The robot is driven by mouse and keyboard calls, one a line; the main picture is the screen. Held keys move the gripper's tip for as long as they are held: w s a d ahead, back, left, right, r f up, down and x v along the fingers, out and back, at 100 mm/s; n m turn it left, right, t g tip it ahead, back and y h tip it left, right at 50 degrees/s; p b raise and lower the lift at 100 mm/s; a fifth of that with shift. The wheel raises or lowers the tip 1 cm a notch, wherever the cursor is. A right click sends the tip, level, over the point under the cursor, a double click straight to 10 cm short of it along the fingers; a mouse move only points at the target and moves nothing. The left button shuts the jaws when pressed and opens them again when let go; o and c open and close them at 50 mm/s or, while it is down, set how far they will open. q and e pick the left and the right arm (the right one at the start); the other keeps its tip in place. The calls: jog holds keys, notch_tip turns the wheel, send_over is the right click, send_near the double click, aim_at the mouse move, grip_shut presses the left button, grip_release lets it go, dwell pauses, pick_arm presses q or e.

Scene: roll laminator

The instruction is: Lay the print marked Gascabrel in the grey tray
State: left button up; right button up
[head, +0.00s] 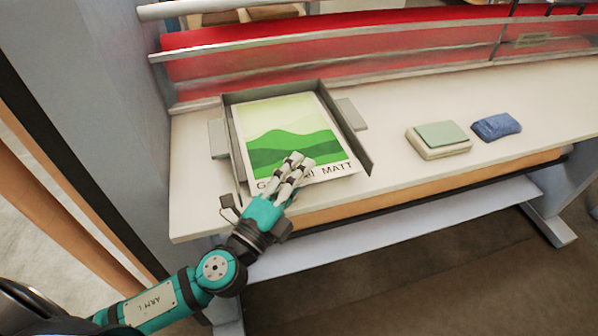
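A print (278,120) with green hills and a pale green sky lies within the outline of the grey tray (366,150). I cannot tell whether it rests fully on the tray floor. Its lower white margin carries lettering that starts with "G" and ends in "MATT"; the middle is hidden by my fingers. My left gripper (290,172) reaches in from the front, its pale fingers over the print's lower edge. Whether they pinch the print or only lie over it does not show. My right gripper is not in view.
The tray stands on a white table (390,95) beside a grey wall panel (120,90). A red roller (320,45) with metal bars runs along the back.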

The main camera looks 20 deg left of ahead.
pick_arm(q)
jog(key=shift+s+d+f, duration=0.1)
jog(key=shift+f, duration=0.4)
jog(key=shift+r+p, duration=0.8)
jog(key=shift+p, duration=0.05)
jog(key=b+v, duration=0.1)
jog(key=v, duration=0.1)
jog(key=b+v, duration=0.3)
jog(key=shift+s+f, duration=0.15)
jog(key=shift+f, duration=0.25)
jog(key=r+v, duration=0.1)
jog(key=v, duration=0.5)
jog(key=shift+s+a, duration=0.25)
